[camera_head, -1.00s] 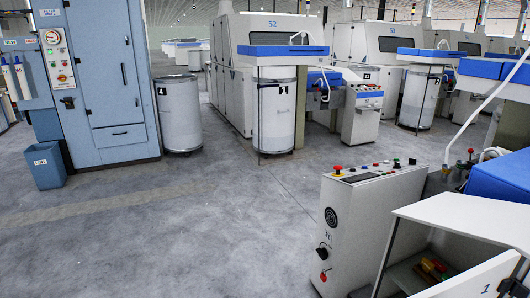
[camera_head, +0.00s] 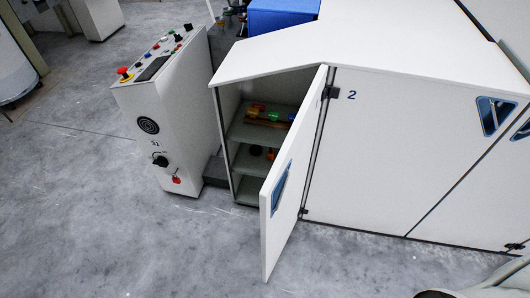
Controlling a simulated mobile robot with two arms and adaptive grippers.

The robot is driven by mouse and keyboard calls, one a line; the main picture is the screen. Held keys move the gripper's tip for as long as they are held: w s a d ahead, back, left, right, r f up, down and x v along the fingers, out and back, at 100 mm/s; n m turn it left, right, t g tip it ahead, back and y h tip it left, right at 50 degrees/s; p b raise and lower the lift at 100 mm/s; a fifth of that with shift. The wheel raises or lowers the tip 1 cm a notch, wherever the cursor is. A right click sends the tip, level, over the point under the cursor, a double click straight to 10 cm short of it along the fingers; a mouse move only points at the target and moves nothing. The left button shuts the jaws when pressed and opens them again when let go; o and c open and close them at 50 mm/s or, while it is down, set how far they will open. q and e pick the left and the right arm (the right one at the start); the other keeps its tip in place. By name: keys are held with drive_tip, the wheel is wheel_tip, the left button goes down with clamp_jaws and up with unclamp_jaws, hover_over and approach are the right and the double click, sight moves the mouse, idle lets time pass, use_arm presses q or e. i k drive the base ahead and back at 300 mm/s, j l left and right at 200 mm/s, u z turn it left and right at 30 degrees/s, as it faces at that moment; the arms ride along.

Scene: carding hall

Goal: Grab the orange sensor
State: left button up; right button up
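A white cabinet (camera_head: 385,165) stands with its end door (camera_head: 283,222) swung open. On its upper shelf (camera_head: 245,132) lie several small coloured things, with red, yellow, green and blue parts (camera_head: 275,115). On the lower shelf (camera_head: 246,165) are a small dark thing (camera_head: 256,151) and a small orange-red thing (camera_head: 271,155). They are too small for me to tell which one is the orange sensor. The open door hides part of the shelves. Neither of my grippers is in view.
A control console (camera_head: 160,115) with buttons and a red knob stands just left of the cabinet opening. The open door sticks out over the floor. The grey floor (camera_head: 120,235) in front and to the left is clear. A blue block (camera_head: 280,17) is behind.

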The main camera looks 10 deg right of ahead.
sight(271, 153)
drive_tip(key=i+j+z, duration=0.1)
drive_tip(key=j+z, duration=0.2)
drive_tip(key=i+j+z, duration=0.1)
drive_tip(key=j+z, duration=0.45)
drive_tip(key=i+j, duration=0.15)
drive_tip(key=j, duration=0.2)
drive_tip(key=i+j, duration=0.15)
drive_tip(key=j, duration=0.25)
drive_tip(key=i+j+z, duration=0.1)
drive_tip(key=j, duration=0.25)
drive_tip(key=i+j, duration=0.2)
drive_tip(key=j, duration=0.2)
